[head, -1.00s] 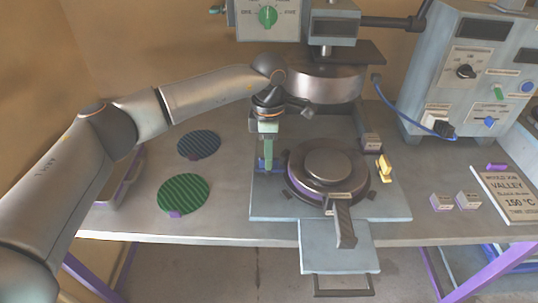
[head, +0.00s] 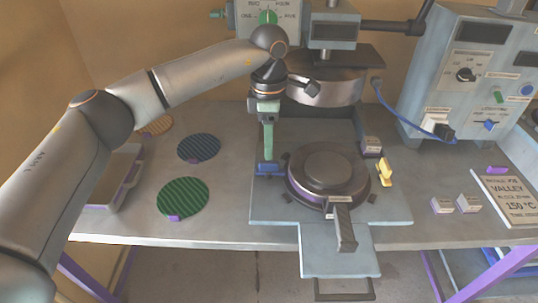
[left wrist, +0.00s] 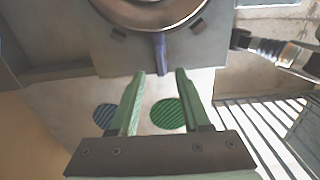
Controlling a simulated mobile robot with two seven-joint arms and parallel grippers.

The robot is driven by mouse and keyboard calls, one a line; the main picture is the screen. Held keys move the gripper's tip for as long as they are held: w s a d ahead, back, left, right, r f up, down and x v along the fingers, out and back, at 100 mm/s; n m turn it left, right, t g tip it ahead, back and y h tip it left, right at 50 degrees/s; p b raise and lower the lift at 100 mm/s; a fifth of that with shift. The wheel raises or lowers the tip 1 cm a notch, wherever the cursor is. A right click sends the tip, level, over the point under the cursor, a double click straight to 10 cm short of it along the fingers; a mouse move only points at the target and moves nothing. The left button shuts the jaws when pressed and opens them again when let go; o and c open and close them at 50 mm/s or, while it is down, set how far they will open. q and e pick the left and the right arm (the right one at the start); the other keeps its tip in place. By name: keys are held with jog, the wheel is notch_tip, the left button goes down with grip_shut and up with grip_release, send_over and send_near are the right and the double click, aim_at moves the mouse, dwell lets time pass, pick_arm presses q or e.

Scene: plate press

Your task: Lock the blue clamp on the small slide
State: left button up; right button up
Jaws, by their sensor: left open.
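The blue clamp (head: 268,169) sits at the left edge of the small slide (head: 400,205), lying low beside the round mould. In the left wrist view the blue clamp (left wrist: 159,50) shows as a narrow bar just beyond the fingertips. My left gripper (head: 267,154) points down with green fingers, directly above the clamp. In the left wrist view my left gripper (left wrist: 160,73) is open, with nothing between its fingers. Whether a fingertip touches the clamp cannot be told. My right gripper is not in view.
A round dark mould (head: 328,172) with a forward handle (head: 342,228) fills the slide's middle. A yellow clamp (head: 385,171) stands at its right. The press head (head: 325,85) hangs behind. Green (head: 183,197) and blue (head: 198,146) ridged discs lie on the table left.

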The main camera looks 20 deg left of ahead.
aim_at(269, 162)
pick_arm(q)
notch_tip(269, 162, up, 7)
dwell(0.3)
